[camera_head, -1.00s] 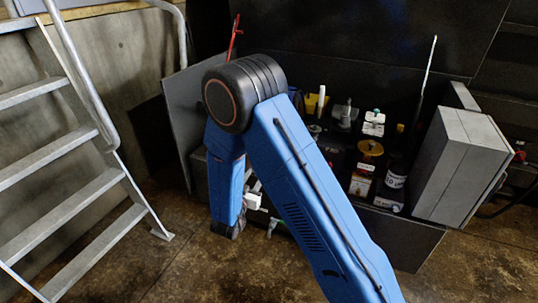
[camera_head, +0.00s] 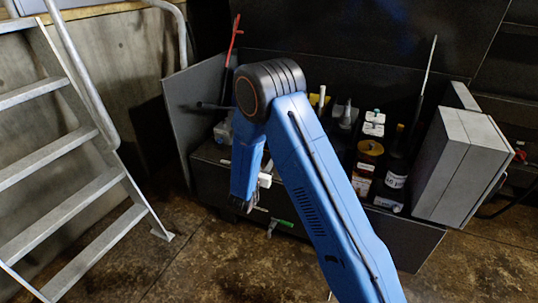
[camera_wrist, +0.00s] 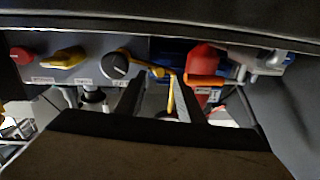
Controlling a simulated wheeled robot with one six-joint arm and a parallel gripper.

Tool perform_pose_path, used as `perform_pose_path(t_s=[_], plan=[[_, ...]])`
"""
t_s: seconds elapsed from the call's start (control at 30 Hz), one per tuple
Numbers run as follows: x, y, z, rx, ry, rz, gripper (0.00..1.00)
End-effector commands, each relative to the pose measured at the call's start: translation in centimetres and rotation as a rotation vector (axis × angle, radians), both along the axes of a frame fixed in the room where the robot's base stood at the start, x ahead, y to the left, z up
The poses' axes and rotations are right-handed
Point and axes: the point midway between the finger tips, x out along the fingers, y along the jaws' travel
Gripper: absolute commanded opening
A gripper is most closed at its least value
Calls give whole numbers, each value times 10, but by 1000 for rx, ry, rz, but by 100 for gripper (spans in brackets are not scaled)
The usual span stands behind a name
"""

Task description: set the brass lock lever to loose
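In the wrist view, a bent brass-yellow lever (camera_wrist: 170,92) hangs from the panel beside a round black knob. It shows between the two dark fingers of my gripper (camera_wrist: 157,102), which are apart. I cannot tell whether the fingers touch it. A second yellow handle (camera_wrist: 62,58) sits on the panel further left. The lever's label is not readable, so its setting is unclear. In the head view my blue arm reaches down in front of the black cabinet, and the lever is not discernible there.
The panel also holds a red knob (camera_wrist: 21,55), the black knob (camera_wrist: 115,66) and a red-orange handle (camera_wrist: 201,66). Bottles and cans, including an amber jar (camera_head: 368,152), stand behind my arm. A grey box (camera_head: 462,165) is at right, metal stairs (camera_head: 75,205) at left.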

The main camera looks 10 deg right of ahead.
Motion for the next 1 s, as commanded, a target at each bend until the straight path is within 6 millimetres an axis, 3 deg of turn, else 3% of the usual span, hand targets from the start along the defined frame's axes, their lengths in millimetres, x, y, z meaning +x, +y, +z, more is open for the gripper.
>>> perform_pose_path(t_s=[0.3,0.7,0.87,1.0], plan=[[32,-20,0,0,0,0,35],[37,-22,0,-1,-1,1,35],[36,-22,0,-1,-1,1,0],[36,-22,0,-2,1,1,0]])
